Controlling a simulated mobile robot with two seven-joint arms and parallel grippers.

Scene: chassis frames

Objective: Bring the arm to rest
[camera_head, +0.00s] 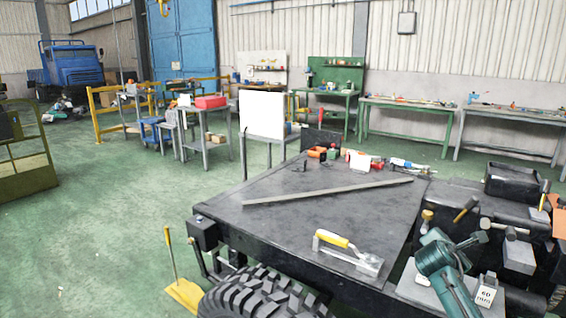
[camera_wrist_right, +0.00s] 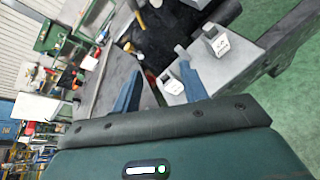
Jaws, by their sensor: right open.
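My right arm (camera_head: 448,278), teal and grey, comes into the head view from the bottom right, over the right end of the dark chassis table (camera_head: 280,215). A pale block (camera_wrist_right: 170,84) and a labelled block (camera_wrist_right: 216,42) show beyond the fingertips. My left arm and left gripper are not in view.
A yellow-handled trowel (camera_head: 348,250) and a long flat bar (camera_head: 325,192) lie on the chassis table. Hammers (camera_head: 466,209), a black bin (camera_head: 513,182) and a labelled weight (camera_head: 487,290) crowd the right side. A big tyre (camera_head: 265,295) stands in front.

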